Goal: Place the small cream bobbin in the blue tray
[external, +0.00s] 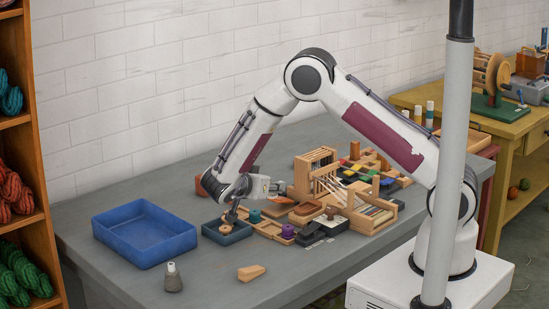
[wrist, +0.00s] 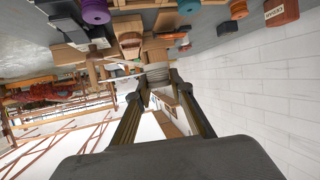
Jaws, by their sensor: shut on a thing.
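My gripper (external: 231,214) points down over the small dark blue-grey tray (external: 240,237), near the middle of the table. In the wrist view my gripper (wrist: 156,82) is shut on a pale, ribbed, spool-like thing, which looks like the small cream bobbin (wrist: 157,70). In the external view I cannot make the bobbin out clearly at the fingertips. The larger blue tray (external: 150,252) stands to the left of my gripper and looks empty. Whether the bobbin touches the small tray cannot be told.
A teal spool (external: 254,217) and a purple spool (external: 288,230) stand right of my gripper. Wooden looms and trays (external: 316,175) crowd the right side. A grey bottle (external: 173,279) and a wooden block (external: 251,272) stand in front. Bare table lies between them.

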